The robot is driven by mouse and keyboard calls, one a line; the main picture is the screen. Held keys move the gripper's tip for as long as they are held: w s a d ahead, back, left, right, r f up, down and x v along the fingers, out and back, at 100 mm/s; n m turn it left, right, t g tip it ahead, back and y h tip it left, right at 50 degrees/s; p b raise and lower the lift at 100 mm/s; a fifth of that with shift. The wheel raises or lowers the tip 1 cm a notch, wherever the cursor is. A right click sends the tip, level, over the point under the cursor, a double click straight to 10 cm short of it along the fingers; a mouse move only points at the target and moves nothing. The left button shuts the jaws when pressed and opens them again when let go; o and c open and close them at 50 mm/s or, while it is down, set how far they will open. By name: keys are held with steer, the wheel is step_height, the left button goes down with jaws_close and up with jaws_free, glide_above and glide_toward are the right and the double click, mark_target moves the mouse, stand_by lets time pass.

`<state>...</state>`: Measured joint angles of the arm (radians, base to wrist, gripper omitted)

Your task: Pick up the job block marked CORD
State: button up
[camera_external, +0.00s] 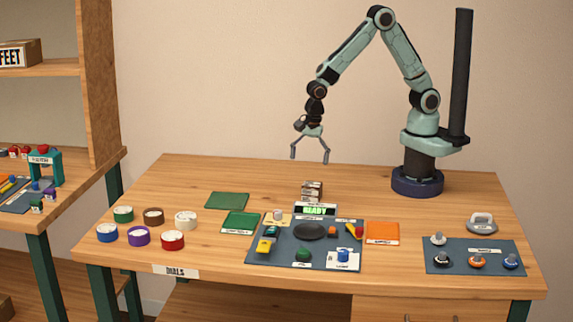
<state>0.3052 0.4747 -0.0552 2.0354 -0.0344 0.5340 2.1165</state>
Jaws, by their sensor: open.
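My gripper (310,158) hangs open and empty with its fingers pointing down, in the air above the back of the table. Below it in the picture, a small stack of brown blocks with white labels (312,191) stands behind the READY display. The lettering on these blocks is too small to read. I cannot tell which block, if any, is marked CORD. The gripper is clear of the stack and touches nothing.
The READY display (315,210) stands at the back of a dark mat (262,256) with several small coloured parts. Coloured dials (139,236) stand at left. A green pad (227,200), an orange pad (383,233) and another dark mat (440,262) lie around. The table's back left is clear.

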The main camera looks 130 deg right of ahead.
mark_target(312, 184)
steer(key=shift+m+g, duration=0.4)
steer(key=shift+g, duration=0.2)
steer(key=f, duration=0.1)
steer(key=s+d+f, duration=0.1)
steer(key=f, duration=0.1)
steer(key=s+f, duration=0.1)
steer(key=shift+s+d+f, duration=0.15)
steer(key=shift+f, duration=2.95)
steer(key=c, duration=1.3)
